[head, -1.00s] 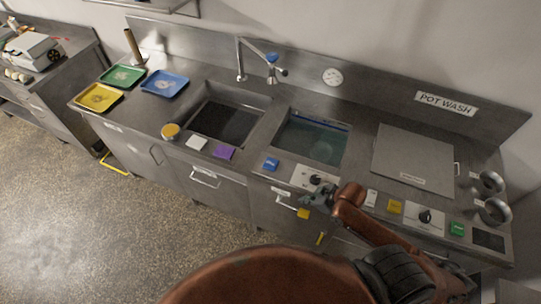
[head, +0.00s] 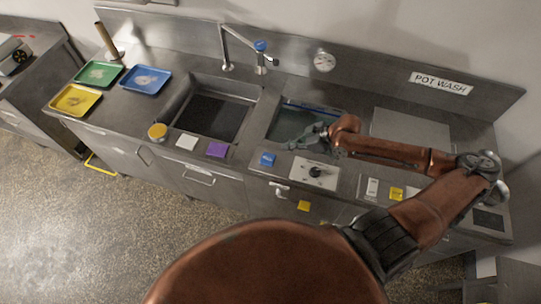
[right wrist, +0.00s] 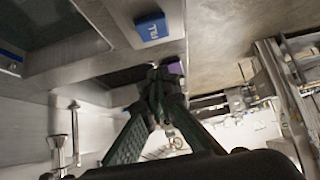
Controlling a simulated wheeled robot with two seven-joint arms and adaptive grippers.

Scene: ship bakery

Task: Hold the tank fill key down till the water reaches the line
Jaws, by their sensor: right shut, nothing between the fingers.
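The blue fill key (head: 267,159) sits on the counter's front strip, left of a dial plate. In the right wrist view the key (right wrist: 152,28) reads "FILL" and stands clear of the fingers. The right-hand tank (head: 273,127) holds bluish water, with a blue line along its back wall (head: 312,106). My arm partly covers the tank, and I cannot tell how the water stands against the line. My right gripper (head: 290,146) is shut and empty, above the tank's front edge, right of and behind the key. It also shows in the right wrist view (right wrist: 160,75). My left gripper is out of view.
A second sink (head: 211,117) lies to the left, with white (head: 187,141) and purple (head: 217,150) blocks before it. A tap (head: 226,48) stands behind. A dial (head: 316,171) is close right of the key. Coloured trays (head: 146,79) lie far left.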

